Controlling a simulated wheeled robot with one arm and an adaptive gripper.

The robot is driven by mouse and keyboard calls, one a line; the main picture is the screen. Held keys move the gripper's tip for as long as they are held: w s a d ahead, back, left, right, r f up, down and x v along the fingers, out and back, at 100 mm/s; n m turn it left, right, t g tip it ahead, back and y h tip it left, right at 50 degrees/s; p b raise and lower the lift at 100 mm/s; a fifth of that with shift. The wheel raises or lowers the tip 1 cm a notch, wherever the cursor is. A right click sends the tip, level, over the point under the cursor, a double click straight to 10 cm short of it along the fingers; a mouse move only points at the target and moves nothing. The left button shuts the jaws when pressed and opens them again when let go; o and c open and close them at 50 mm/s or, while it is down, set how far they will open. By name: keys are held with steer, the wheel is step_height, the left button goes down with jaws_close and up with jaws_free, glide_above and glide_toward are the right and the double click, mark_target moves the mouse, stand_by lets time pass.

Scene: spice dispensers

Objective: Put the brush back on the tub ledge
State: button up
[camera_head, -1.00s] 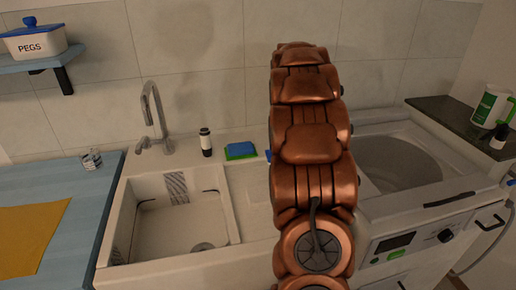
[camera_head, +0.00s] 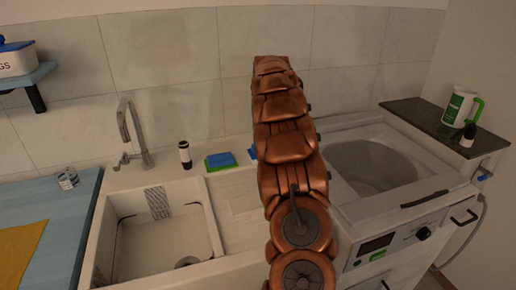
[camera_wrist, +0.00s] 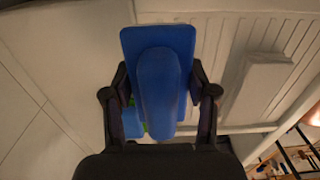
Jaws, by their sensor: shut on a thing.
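The brush (camera_wrist: 158,85) is blue, with a flat plate and a rounded handle. In the wrist view it sits between the two dark fingers of my gripper (camera_wrist: 160,105), which are shut on it. In the head view my copper arm hides the gripper and nearly all of the brush; a small blue bit (camera_head: 252,151) shows at the arm's left edge. The tub (camera_head: 160,235) is a white sink with a ribbed drainboard on its right. Its back ledge (camera_head: 160,176) runs along the tiled wall. I cannot tell whether the brush touches the ledge.
A blue and green sponge (camera_head: 220,160) and a dark bottle with a white band (camera_head: 185,155) stand on the ledge, left of my arm. The tap (camera_head: 130,130) rises further left. A washing machine (camera_head: 390,190) stands right. A pale block (camera_wrist: 258,86) lies by the ribs.

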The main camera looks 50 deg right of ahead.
steer(key=shift+w+d+f+p, duration=0.1)
steer(key=shift+w+d+p, duration=0.4)
steer(key=shift+w, duration=0.65)
steer(key=shift+w+d+f+p, duration=0.15)
steer(key=shift+w+d+p, duration=0.3)
steer(key=shift+w, duration=0.65)
steer(key=shift+w+d+f+p, duration=0.1)
steer(key=shift+w+d+p, duration=0.4)
steer(key=shift+w, duration=0.65)
steer(key=shift+f, duration=0.1)
steer(key=shift+f+p, duration=0.6)
steer(key=shift+f, duration=1.05)
steer(key=shift+f, duration=0.15)
steer(key=o, duration=1.2)
